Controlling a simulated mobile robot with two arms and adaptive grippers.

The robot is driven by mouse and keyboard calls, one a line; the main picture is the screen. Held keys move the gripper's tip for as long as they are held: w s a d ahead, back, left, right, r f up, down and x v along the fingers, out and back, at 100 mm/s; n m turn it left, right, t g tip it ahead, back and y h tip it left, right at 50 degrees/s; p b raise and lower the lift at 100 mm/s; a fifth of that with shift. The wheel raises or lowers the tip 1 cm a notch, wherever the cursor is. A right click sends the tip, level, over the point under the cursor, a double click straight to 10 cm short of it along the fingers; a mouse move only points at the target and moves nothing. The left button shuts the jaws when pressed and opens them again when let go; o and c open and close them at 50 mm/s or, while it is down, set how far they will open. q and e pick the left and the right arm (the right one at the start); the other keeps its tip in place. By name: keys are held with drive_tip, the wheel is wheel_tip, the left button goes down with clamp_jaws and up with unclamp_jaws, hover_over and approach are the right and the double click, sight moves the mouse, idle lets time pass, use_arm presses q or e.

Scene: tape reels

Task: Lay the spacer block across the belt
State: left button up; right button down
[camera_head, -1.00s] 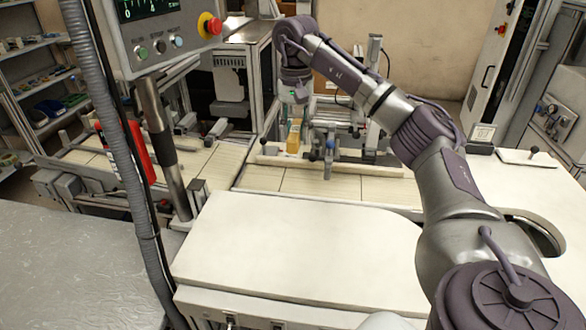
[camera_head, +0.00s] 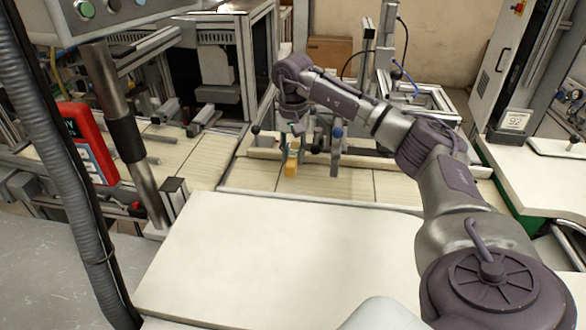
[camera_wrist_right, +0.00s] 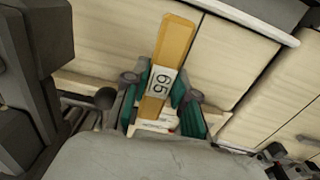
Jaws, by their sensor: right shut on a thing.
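The spacer block (camera_head: 291,161) is a narrow yellow-orange bar. In the right wrist view it (camera_wrist_right: 175,42) carries a white label reading 65. My right gripper (camera_head: 294,146) is shut on it, with the teal-padded fingers (camera_wrist_right: 160,95) on either side of the label. The belt (camera_head: 255,176) is cream with dark cross seams. The block hangs over it, just in front of a pale rail. I cannot tell whether the block touches the belt. My left gripper is not in view.
The pale rail (camera_head: 370,163) with dark knobs runs along the belt. A blue-topped post (camera_head: 336,150) stands close right of the block. A white worktop (camera_head: 290,255) fills the foreground. A red handheld device (camera_head: 88,140) and a grey post (camera_head: 128,135) are at left.

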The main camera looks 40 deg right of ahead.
sight(293, 153)
drive_tip(key=shift+f, duration=2.3)
drive_tip(key=shift+f, duration=0.15)
drive_tip(key=c, duration=0.9)
unclamp_jaws()
drive_tip(key=shift+c, duration=0.2)
wheel_tip(293, 153, up, 12)
drive_tip(key=shift+r+b, duration=0.2)
drive_tip(key=shift+b, duration=0.1)
